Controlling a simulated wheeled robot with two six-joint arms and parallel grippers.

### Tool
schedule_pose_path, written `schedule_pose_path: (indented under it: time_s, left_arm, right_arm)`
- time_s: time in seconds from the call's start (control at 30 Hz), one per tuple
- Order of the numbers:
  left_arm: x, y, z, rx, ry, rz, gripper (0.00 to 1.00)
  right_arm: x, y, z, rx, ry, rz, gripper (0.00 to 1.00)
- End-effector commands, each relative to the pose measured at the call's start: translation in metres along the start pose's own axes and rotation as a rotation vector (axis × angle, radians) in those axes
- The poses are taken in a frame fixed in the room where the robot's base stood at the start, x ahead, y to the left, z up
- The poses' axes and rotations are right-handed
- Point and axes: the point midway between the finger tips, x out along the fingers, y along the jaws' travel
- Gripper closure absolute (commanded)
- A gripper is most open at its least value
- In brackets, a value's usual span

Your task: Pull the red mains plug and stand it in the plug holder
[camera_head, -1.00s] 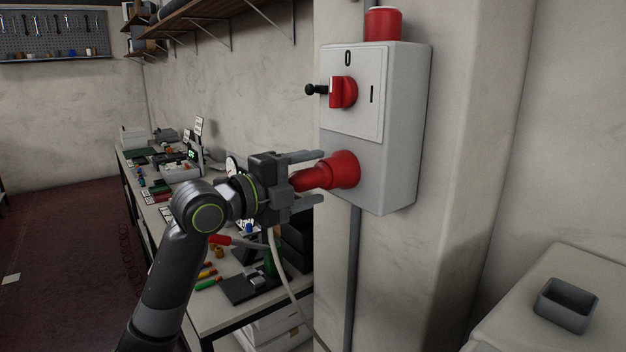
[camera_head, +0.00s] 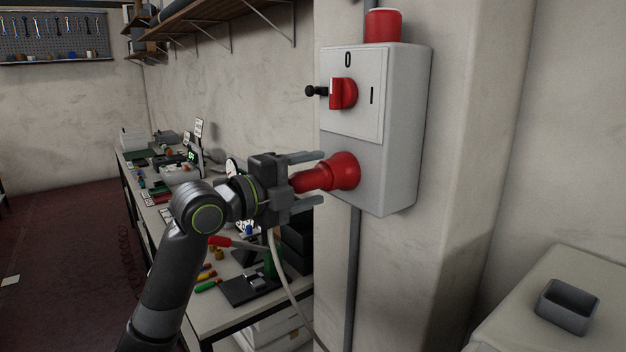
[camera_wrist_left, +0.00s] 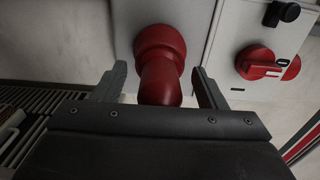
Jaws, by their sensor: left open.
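The red mains plug (camera_head: 312,179) sits in the red socket (camera_head: 344,170) on the lower part of the grey switch box. My left gripper (camera_head: 312,178) is open, with one finger above and one below the plug in the head view. In the left wrist view the plug (camera_wrist_left: 160,84) lies between the two fingertips (camera_wrist_left: 160,82), with gaps at both sides. A pale cable hangs below the gripper. A small grey open-topped holder (camera_head: 567,306) stands on the pale surface at the lower right. My right gripper is not in view.
The switch box (camera_head: 400,130) has a red rotary switch (camera_head: 343,92) with a black pin beside it, and a red lamp (camera_head: 383,25) on top. A cluttered workbench (camera_head: 205,322) runs behind my arm. The pale surface around the holder is clear.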

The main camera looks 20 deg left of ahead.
Motion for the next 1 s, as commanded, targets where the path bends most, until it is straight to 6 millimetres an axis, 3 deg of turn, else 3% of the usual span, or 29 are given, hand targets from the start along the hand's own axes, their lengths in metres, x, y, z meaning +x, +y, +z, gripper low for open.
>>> schedule_pose_path:
  time_s: [0.47, 0.9, 1.0]
  left_arm:
    - [0.0000, 0.0002, 0.0001, 0.000, 0.000, 0.000, 0.36]
    - [0.0000, 0.0003, 0.0001, 0.000, 0.000, 0.000, 0.93]
    - [-0.0006, 0.0000, 0.0001, 0.000, 0.000, 0.000, 0.94]
  right_arm:
    - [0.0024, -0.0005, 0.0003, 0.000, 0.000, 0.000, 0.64]
    - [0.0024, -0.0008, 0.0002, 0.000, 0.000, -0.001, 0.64]
    - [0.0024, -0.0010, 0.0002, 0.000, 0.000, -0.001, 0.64]
